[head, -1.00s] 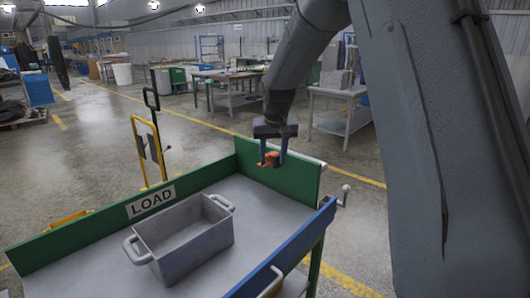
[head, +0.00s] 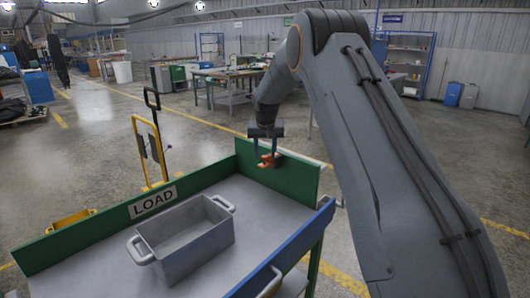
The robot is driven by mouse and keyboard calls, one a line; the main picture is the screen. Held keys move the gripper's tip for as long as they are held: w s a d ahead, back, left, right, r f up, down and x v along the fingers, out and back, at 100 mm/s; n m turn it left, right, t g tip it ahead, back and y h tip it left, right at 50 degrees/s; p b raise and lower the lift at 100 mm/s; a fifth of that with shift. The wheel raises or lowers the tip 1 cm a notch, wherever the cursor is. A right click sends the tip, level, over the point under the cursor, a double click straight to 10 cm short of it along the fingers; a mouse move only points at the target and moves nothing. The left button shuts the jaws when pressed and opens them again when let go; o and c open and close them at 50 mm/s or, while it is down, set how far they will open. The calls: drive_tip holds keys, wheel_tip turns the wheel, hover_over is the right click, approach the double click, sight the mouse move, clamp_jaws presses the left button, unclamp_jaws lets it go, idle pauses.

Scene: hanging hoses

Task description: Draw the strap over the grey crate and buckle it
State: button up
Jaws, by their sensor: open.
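The grey crate (head: 188,262), open-topped and empty with a handle at each end, stands on the grey bed of a green-sided cart (head: 75,280). My gripper (head: 263,158) points down beside the cart's far green end panel, to the right of and beyond the crate. Its two fingers are apart. No strap is seen over the crate.
A LOAD sign (head: 152,202) is on the cart's left green wall. A blue rail (head: 290,244) runs along the right side. A yellow hand truck (head: 148,150) stands beyond the left wall. The bed around the crate is clear.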

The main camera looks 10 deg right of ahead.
drive_tip(key=shift+w+f, duration=0.15)
drive_tip(key=shift+f, duration=0.2)
drive_tip(key=shift+c, duration=0.3)
clamp_jaws()
drive_tip(key=shift+a, duration=0.1)
